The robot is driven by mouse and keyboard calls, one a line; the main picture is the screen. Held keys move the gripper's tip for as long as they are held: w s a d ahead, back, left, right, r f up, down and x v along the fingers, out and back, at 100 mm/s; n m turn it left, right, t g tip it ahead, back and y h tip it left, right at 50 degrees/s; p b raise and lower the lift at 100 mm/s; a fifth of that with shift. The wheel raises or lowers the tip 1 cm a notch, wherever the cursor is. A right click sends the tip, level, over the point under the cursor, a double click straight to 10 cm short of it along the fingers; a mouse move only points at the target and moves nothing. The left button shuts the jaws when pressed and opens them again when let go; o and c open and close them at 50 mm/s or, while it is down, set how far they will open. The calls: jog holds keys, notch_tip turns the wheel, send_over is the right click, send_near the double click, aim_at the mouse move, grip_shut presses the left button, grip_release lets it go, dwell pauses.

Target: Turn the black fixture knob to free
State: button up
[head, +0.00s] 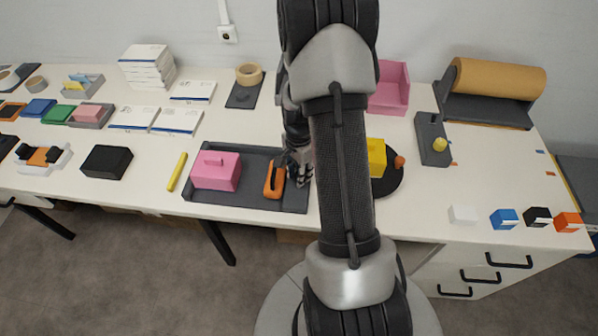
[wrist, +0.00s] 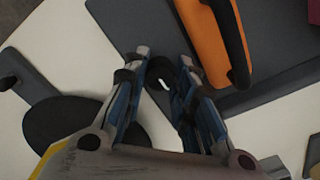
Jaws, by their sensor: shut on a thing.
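The black fixture knob (wrist: 157,92) shows in the wrist view between my fingers, with a small white mark on it. My gripper (wrist: 165,60) is shut on it, one finger on each side. My fingers cover part of the knob, so how far it is turned is hard to tell. In the head view my gripper (head: 300,163) is at the right end of the dark grey tray (head: 235,204), just right of the orange-handled tool (head: 274,180). The knob cannot be made out there. The tray also shows in the wrist view (wrist: 133,14).
A pink block with a handle (head: 215,172) sits in the tray. A black round plate (head: 392,187) with a yellow block (head: 376,157) is right of my arm. A grey fixture with a yellow knob (head: 432,139) stands further right. Small blocks line the front right edge.

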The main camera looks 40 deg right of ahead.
jog(key=n+p, duration=0.1)
jog(key=n, duration=0.7)
jog(key=shift+n+p, duration=0.4)
jog(key=n, duration=0.4)
jog(key=shift+n+p, duration=0.3)
jog(key=shift+n, duration=2.2)
jog(key=o, duration=1.1)
jog(key=shift+r, duration=0.1)
